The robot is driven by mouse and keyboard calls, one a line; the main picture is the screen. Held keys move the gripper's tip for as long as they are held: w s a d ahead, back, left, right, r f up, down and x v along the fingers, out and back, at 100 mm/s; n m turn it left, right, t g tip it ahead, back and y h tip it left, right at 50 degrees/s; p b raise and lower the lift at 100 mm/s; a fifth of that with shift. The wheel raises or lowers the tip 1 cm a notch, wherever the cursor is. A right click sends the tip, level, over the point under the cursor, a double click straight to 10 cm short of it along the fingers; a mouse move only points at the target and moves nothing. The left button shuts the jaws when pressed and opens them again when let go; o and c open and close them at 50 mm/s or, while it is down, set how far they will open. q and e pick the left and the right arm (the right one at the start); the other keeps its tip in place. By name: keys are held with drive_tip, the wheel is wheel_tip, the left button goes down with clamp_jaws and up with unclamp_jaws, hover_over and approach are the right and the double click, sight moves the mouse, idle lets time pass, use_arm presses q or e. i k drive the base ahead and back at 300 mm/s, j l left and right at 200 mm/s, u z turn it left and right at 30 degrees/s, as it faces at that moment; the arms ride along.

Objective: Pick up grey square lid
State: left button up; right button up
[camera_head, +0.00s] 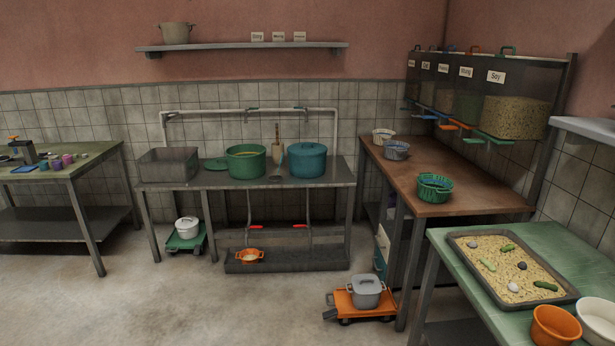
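A grey pot (366,296) stands on an orange wheeled trolley (348,314) on the floor, in front of the brown table. A grey lid (367,282) with a raised handle appears to sit on top of the pot. Its outline looks squarish with rounded corners, but it is small in the view. Neither of my grippers is in view, so how they stand relative to the lid cannot be seen.
The brown table (442,178) stands behind the trolley, and the green table (465,289) with a tray of beans (454,236) is to its right. A steel table (310,182) with pots stands at the back. The floor (190,300) left of the trolley is clear.

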sight(363, 283)
drive_tip(key=i+j, duration=0.1)
drive_tip(key=i, duration=1.75)
